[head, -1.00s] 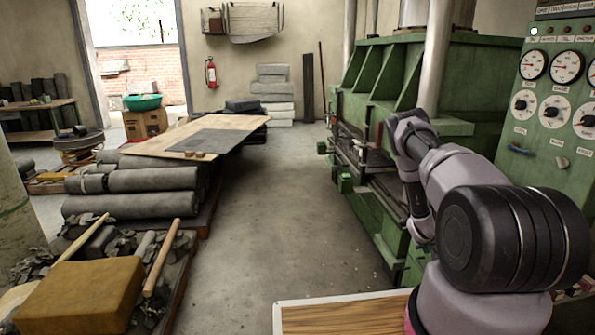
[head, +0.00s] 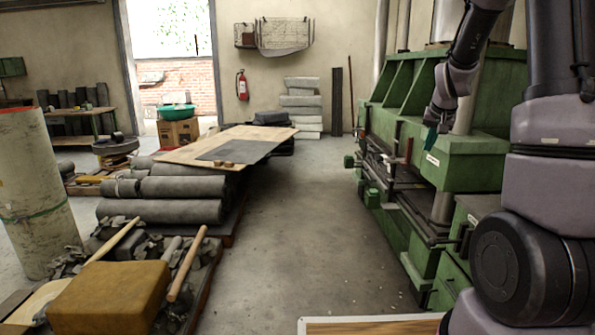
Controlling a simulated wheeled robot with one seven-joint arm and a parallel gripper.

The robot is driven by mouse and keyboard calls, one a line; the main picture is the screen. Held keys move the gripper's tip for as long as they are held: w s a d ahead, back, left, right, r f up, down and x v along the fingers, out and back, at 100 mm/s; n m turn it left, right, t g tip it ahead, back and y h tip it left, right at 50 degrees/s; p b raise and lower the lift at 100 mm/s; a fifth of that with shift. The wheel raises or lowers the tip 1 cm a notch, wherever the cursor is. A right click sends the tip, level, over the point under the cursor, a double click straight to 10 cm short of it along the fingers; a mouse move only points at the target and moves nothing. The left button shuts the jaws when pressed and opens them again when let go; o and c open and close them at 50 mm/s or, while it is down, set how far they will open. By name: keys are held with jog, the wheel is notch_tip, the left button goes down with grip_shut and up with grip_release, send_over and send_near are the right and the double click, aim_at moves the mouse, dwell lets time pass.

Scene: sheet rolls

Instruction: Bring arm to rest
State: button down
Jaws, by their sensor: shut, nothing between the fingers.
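My arm rises at the right of the head view, leaves the top edge and comes back down in front of the green press (head: 455,165). At its end my gripper (head: 430,142) points down, small in the picture, with dark teal tips. It is shut and holds nothing. It shows against the press, and I cannot tell how far it is from it.
At left are grey rolls (head: 165,211), a board-topped stack (head: 195,155), a yellow-brown block (head: 108,297) and a pale column (head: 38,190). The concrete floor (head: 295,235) between stack and press is clear.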

jog(key=s+a+r+y, duration=0.2)
jog(key=s+a+r, duration=0.6)
jog(key=s+r, duration=0.4)
jog(key=s+a+r, duration=0.1)
jog(key=s+a, duration=0.2)
jog(key=s, duration=0.6)
jog(key=s+a+r+y, duration=0.1)
jog(key=s+a, duration=0.3)
jog(key=s, duration=0.5)
jog(key=shift+s+n+t, duration=0.3)
jog(key=shift+s+n, duration=0.05)
jog(key=shift+n, duration=0.05)
jog(key=shift+r, duration=0.1)
